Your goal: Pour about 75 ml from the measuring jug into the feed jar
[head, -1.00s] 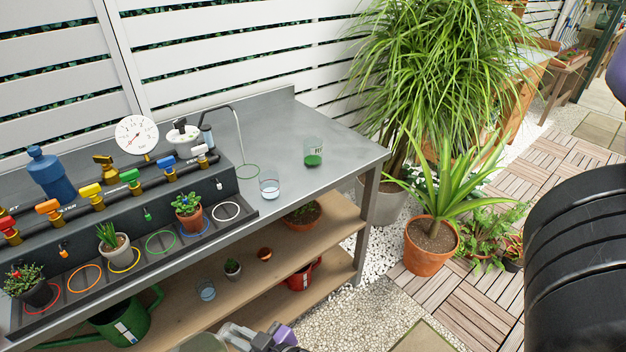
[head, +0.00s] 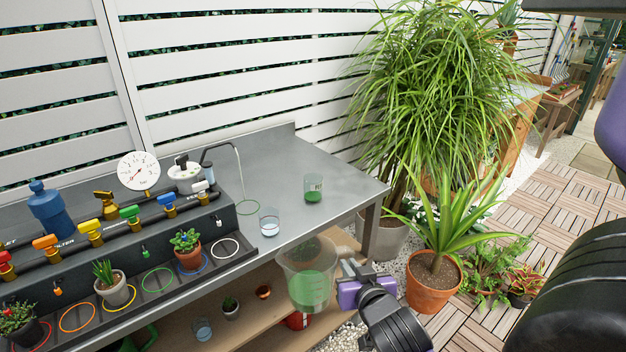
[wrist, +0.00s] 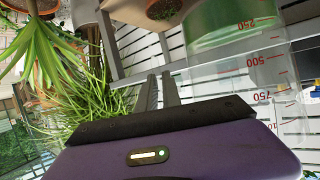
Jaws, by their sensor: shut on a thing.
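The measuring jug (head: 307,274) is large and clear, with green liquid inside. It hangs in the air in front of the bench's front edge, roughly upright. My gripper (head: 347,278) is shut on it at its right side; the exact grip on the handle is small in the head view. In the wrist view the jug's wall (wrist: 238,75) shows red volume marks and green liquid, beside my gripper's fingers (wrist: 160,92). A small clear jar with green liquid and a label, likely the feed jar (head: 313,188), stands on the bench, behind and above the jug in the picture.
A glass with clear bluish liquid (head: 269,222) stands left of the jar near the bench's front edge. A thin bent tube (head: 240,170) rises over a green ring. Valves and potted plants fill the left. The metal bench top (head: 345,180) is clear around the jar.

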